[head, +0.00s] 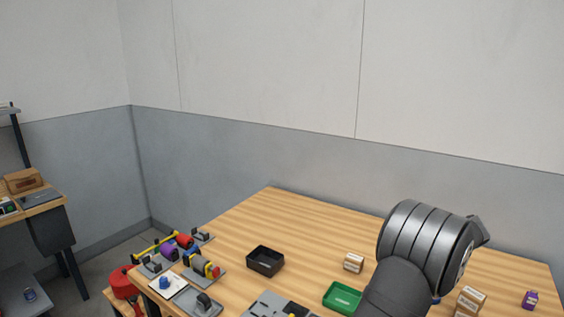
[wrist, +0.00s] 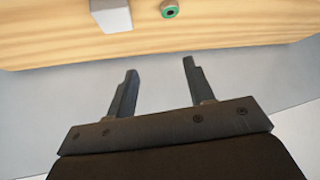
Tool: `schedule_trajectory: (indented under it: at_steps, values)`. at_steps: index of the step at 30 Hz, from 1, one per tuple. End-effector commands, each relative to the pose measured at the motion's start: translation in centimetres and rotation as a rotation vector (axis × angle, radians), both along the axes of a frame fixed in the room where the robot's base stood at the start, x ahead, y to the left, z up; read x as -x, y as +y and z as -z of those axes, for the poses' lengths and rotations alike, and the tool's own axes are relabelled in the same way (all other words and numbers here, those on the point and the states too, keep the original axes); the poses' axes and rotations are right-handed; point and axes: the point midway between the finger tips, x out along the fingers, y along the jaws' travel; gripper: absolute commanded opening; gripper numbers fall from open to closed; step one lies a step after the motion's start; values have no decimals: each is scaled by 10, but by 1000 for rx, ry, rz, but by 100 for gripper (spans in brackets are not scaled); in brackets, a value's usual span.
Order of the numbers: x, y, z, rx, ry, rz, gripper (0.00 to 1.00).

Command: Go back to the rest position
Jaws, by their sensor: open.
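My gripper (wrist: 158,78) shows in the wrist view with its two dark fingers spread apart and nothing between them. The fingertips point toward the edge of the wooden table (wrist: 230,35), with grey floor or wall behind the fingers. In the head view my grey arm rises over the right part of the table (head: 300,212); the gripper itself is hidden there.
A black bin (head: 265,261), a green tray (head: 342,297), small cartons (head: 353,262) (head: 470,301) and a purple box (head: 530,299) stand on the table. Holders with coloured rolls (head: 182,241) crowd its left edge. The back middle is clear. A grey block (wrist: 111,14) and green-rimmed ring (wrist: 169,9) show in the wrist view.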

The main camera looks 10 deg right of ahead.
Motion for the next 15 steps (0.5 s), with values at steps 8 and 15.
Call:
schedule_trajectory:
  at_steps: [8,15]
  values:
    - [-22,34,-1,-1,-1,-31,48]
    - [-26,42,-1,1,-1,-37,48]
